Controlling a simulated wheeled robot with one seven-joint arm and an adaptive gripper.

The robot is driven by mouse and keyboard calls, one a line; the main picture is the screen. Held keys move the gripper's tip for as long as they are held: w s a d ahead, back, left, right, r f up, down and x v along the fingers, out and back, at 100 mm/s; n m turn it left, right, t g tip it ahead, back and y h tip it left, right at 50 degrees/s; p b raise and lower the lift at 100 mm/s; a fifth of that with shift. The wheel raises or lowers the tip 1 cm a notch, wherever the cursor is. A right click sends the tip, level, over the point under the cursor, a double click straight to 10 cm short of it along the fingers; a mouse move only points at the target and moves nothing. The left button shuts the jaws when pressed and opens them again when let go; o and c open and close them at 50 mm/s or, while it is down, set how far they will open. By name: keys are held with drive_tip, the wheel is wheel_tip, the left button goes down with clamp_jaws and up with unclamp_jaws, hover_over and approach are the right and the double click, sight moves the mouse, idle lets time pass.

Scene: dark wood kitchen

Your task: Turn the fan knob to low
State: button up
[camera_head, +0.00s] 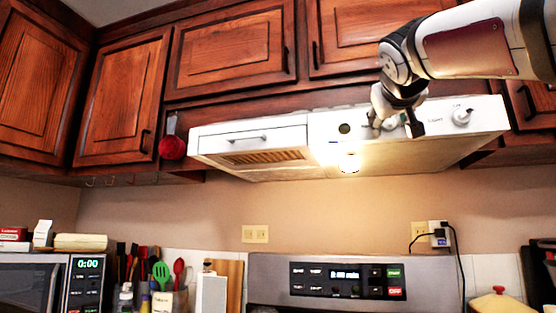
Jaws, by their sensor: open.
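The white range hood (320,128) hangs under the wall cabinets. A white knob (462,116) sticks out near the right end of its front panel. A second pale knob (391,123) shows partly between the fingers of my gripper (395,125). The gripper comes down from the upper right and is open, with one finger on each side of that knob. I cannot tell whether the fingers touch it.
A lit lamp (349,162) shines under the hood. Dark wood cabinets (232,50) sit close above the panel. Below are the stove's control panel (347,281), a microwave (35,285) and a crock of utensils (168,298).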

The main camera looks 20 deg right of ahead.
clamp_jaws()
drive_tip(key=shift+m+b, duration=0.3)
drive_tip(key=shift+m, duration=0.1)
drive_tip(key=m+b, duration=0.2)
drive_tip(key=m, duration=0.1)
drive_tip(key=shift+f+m, duration=0.1)
drive_tip(key=shift+m, duration=0.3)
drive_tip(key=m+b, duration=0.2)
drive_tip(key=m, duration=0.3)
idle(0.3)
